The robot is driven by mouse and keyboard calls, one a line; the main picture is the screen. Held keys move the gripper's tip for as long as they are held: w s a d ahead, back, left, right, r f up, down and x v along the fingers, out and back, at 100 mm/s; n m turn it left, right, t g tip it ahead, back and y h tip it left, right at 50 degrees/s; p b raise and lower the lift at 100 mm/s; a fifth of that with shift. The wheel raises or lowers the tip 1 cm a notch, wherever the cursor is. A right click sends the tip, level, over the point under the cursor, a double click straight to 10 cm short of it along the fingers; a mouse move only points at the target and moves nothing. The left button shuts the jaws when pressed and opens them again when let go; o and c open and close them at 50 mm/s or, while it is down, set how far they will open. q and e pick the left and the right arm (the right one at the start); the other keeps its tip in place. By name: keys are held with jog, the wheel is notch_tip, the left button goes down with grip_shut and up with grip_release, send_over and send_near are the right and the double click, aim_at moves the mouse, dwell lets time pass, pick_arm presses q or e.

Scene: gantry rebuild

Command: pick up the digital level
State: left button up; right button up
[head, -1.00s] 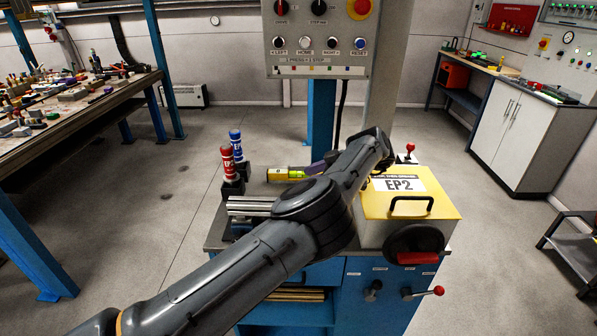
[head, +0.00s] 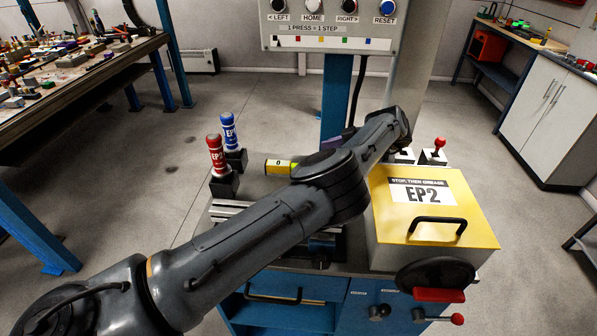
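The digital level is probably the yellow block with a small dark mark (head: 279,167) on the machine top in the head view. My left arm crosses in front of it and hides its right part. My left arm comes in from the lower left and reaches over the machine top. Its gripper is hidden behind the arm, so I cannot see its fingers or whether they hold anything. My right gripper is not in view.
A red bottle (head: 216,155) and a blue bottle (head: 230,133) stand left of the yellow block. A yellow-lidded box marked EP2 (head: 480,218) with a black handle stands at right. A button panel (head: 330,32) hangs above. A cluttered bench (head: 112,62) is at far left.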

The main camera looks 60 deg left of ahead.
pick_arm(q)
jog(key=f, duration=0.2)
jog(key=a+f, duration=0.1)
jog(key=shift+s+f, duration=0.2)
jog(key=shift+s, duration=0.1)
jog(key=shift+b+x, duration=0.45)
jog(key=shift+x, duration=2.65)
grip_shut()
